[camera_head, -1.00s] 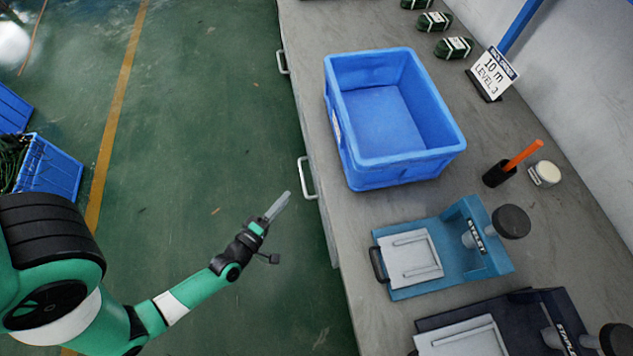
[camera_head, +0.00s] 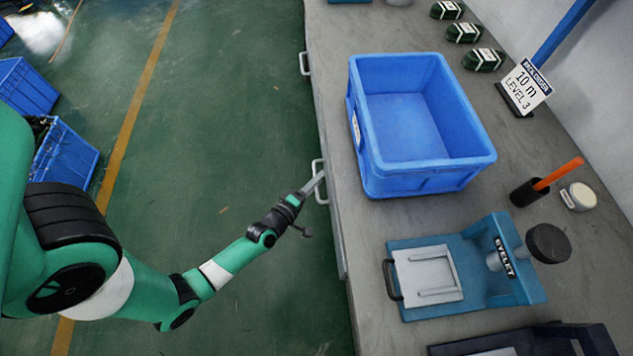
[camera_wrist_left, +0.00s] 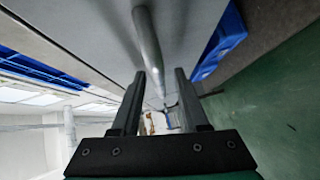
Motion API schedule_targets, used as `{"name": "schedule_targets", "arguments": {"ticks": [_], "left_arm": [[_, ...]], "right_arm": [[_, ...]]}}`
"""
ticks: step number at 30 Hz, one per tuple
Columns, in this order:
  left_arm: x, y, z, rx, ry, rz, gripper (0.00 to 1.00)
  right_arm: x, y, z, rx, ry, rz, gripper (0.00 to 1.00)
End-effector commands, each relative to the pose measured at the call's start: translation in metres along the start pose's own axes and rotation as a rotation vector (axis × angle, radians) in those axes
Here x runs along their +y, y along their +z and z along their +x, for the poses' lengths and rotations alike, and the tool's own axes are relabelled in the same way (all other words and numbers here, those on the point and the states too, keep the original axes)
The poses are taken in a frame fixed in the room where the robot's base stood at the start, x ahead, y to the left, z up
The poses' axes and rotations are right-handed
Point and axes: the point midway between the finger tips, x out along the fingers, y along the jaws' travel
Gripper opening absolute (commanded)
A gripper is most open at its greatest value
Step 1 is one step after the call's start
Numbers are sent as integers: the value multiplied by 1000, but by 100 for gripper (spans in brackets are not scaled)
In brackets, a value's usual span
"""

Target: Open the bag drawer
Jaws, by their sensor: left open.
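The workbench front carries two pale bar handles in the head view, a nearer one (camera_head: 315,166) beside the blue bin and a farther one (camera_head: 303,63). No label shows which drawer is the bag drawer. The drawer front around the nearer handle looks flush with the bench. My left gripper (camera_head: 316,183) is at the nearer handle, with its fingertips overlapping it in the picture. In the left wrist view the fingers (camera_wrist_left: 160,100) are apart, and a grey handle bar (camera_wrist_left: 149,45) runs in between them. I cannot tell whether they touch it. My right gripper is not in view.
On the bench stand an empty blue bin (camera_head: 357,100), a blue eyelet press (camera_head: 515,285), a dark press (camera_head: 590,340), a pen cup (camera_head: 525,193) and several wrapped green bundles (camera_head: 484,60). The green floor (camera_head: 225,130) beside the bench is clear. Blue crates (camera_head: 70,160) stand at left.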

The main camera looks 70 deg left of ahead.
Motion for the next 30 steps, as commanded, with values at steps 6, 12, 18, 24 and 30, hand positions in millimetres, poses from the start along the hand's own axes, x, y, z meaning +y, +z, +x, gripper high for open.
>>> {"name": "schedule_targets", "arguments": {"ticks": [6,12,18,24,30], "left_arm": [[0,0,2,0,-1,0,44],[0,0,1,0,0,1,15],[0,0,1,0,0,1,0],[0,0,1,0,0,1,0],[0,0,1,0,0,1,0]], "right_arm": [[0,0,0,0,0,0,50],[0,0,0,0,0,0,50],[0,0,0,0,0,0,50],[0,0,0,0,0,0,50],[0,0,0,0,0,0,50]]}}
